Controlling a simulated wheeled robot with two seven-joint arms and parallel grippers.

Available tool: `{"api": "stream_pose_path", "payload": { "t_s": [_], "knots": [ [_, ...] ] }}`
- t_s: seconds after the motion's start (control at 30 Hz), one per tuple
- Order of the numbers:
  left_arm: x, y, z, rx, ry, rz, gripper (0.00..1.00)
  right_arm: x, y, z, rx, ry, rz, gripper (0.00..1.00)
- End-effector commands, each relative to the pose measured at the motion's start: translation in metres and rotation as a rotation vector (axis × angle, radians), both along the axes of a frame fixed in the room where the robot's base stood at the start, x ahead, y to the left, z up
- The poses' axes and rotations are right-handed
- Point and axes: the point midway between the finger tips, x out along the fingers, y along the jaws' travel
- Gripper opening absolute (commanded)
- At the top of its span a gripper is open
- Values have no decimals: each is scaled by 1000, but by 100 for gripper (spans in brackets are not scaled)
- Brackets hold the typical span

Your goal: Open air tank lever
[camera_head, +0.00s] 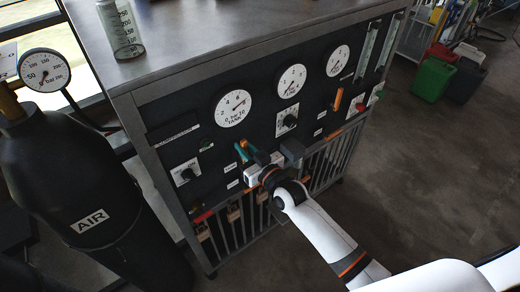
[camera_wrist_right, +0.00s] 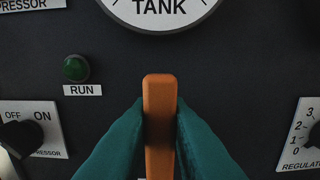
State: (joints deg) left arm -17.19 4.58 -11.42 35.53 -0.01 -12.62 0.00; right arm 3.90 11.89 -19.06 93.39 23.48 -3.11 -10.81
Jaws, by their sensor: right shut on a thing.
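The orange lever (camera_wrist_right: 160,118) stands upright below the TANK gauge (camera_head: 232,108) on the dark panel. My right gripper (camera_wrist_right: 160,135) is shut on it, one teal finger on each side, with the lever's top showing above the fingers. In the head view my right gripper (camera_head: 246,151) is at the panel's lower middle, and its own body mostly hides the lever there. The black tank (camera_head: 65,165) labelled AIR stands left of the panel. My left gripper is not in view.
A green RUN lamp (camera_wrist_right: 76,68), a compressor OFF/ON knob (camera_head: 187,174) and a regulator knob (camera_head: 288,121) surround the lever. Another orange handle (camera_head: 338,99) is further right. A glass cylinder (camera_head: 122,32) stands on the cabinet top. A green bin (camera_head: 432,80) is on the floor, back right.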

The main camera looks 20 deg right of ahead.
Motion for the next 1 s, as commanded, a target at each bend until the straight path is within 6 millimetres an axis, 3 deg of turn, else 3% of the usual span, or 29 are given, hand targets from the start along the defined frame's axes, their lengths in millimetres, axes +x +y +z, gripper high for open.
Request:
{"api": "stream_pose_path", "payload": {
  "t_s": [0.03,0.17,0.2,0.5,1.0],
  "knots": [
    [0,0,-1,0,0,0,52,0,0,-1,3,2,1,19],
    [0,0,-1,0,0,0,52,0,0,-1,5,3,0,41],
    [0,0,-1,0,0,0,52,0,0,-1,5,4,0,42],
    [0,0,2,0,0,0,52,-4,-2,0,5,5,0,42],
    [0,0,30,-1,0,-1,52,-58,-22,1,6,5,0,42]
  ]
}}
